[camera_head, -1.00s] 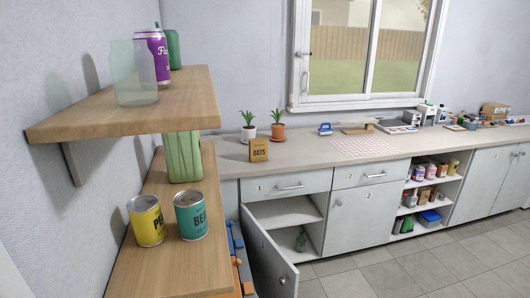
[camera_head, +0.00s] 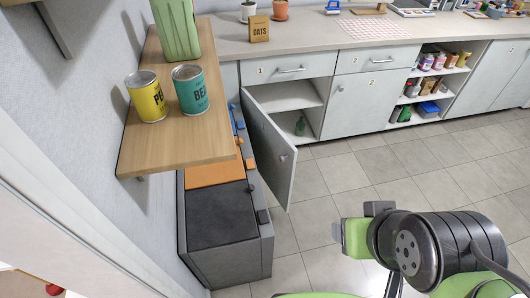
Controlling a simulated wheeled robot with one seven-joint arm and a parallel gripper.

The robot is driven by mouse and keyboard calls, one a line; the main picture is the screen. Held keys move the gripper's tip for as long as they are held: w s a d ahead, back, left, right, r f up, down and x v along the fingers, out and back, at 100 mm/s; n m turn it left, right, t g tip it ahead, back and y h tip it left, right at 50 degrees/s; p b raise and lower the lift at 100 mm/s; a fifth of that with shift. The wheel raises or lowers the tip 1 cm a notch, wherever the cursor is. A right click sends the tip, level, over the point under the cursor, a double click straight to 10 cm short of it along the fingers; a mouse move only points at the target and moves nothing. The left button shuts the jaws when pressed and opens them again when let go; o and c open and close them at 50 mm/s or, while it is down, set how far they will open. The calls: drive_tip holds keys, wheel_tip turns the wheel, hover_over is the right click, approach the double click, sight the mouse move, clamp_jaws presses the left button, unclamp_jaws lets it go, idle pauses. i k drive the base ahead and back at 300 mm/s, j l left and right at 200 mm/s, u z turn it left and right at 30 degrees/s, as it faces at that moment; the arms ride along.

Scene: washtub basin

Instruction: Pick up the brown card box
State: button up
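A brown box labelled OATS (camera_head: 259,28) stands upright on the far counter, in front of the potted plants. Its front faces me and nothing covers it. My arm shows at the lower right of the head view, with green and black links, well apart from the box. I cannot make out my gripper's fingers in this view.
The wooden shelf (camera_head: 165,150) at the left holds a yellow can (camera_head: 147,96), a teal can (camera_head: 190,90) and a green container (camera_head: 176,28). A cabinet door (camera_head: 270,145) stands open into the room. The tiled floor (camera_head: 335,185) right of it is clear.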

sight(257, 25)
drive_tip(key=l+u, duration=0.4)
drive_tip(key=l, duration=0.55)
drive_tip(key=i+l+u, duration=0.3)
drive_tip(key=l, duration=0.25)
drive_tip(key=l+u, duration=0.3)
drive_tip(key=l, duration=0.25)
drive_tip(key=i+l+u, duration=0.1)
drive_tip(key=l+u, duration=0.15)
drive_tip(key=l, duration=0.35)
drive_tip(key=i+l+u, duration=0.35)
drive_tip(key=l, duration=0.3)
drive_tip(key=i+l+u, duration=0.4)
drive_tip(key=l, duration=0.3)
drive_tip(key=i+l+u, duration=0.15)
drive_tip(key=l, duration=0.25)
drive_tip(key=i+l+u, duration=0.2)
drive_tip(key=l, duration=0.25)
drive_tip(key=i+l+u, duration=0.2)
drive_tip(key=l, duration=0.15)
drive_tip(key=i+l+u, duration=0.2)
drive_tip(key=l, duration=0.15)
drive_tip(key=i, duration=0.55)
